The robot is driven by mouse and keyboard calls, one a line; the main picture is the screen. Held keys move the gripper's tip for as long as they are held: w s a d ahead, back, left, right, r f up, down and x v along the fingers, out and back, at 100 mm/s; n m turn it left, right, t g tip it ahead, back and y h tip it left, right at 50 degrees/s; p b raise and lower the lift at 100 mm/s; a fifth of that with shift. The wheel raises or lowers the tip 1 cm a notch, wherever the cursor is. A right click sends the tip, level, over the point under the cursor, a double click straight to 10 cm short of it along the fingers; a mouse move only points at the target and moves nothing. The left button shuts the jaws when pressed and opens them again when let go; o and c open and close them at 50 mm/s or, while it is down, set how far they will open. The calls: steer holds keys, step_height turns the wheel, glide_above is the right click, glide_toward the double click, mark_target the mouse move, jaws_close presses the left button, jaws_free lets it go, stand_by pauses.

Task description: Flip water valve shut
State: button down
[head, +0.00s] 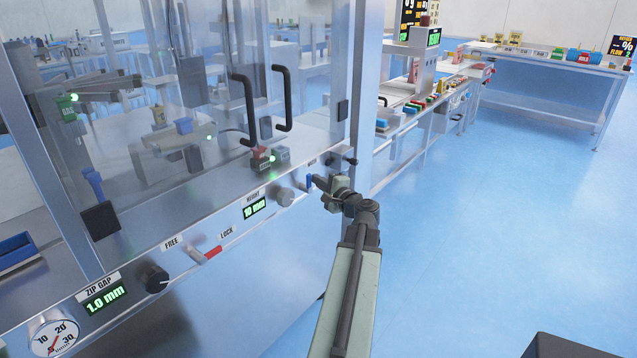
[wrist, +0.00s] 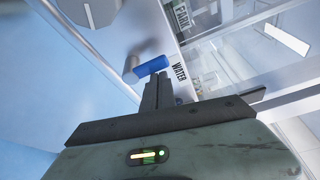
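The water valve has a small blue handle (head: 309,182) on the front rail of the machine, right of the height knob. In the wrist view the blue handle (wrist: 152,66) sits on a metal stem, beside a label (wrist: 179,72) reading WATER. My gripper (head: 322,183) is at the rail, just right of the handle. In the wrist view the fingers of my gripper (wrist: 158,78) lie together, with their tips right at the handle's edge. I cannot tell whether they touch it. No handle shows between the fingers.
A dark knob (head: 342,159) sticks out just behind my gripper. Clear panels with black handles (head: 284,98) stand above. Open blue floor lies right.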

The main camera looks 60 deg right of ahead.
steer(key=shift+w+a, duration=0.1)
steer(key=shift+a, duration=0.05)
steer(key=s, duration=0.9)
steer(key=shift+s+a, duration=0.35)
steer(key=shift+a, duration=0.05)
stand_by(0.4)
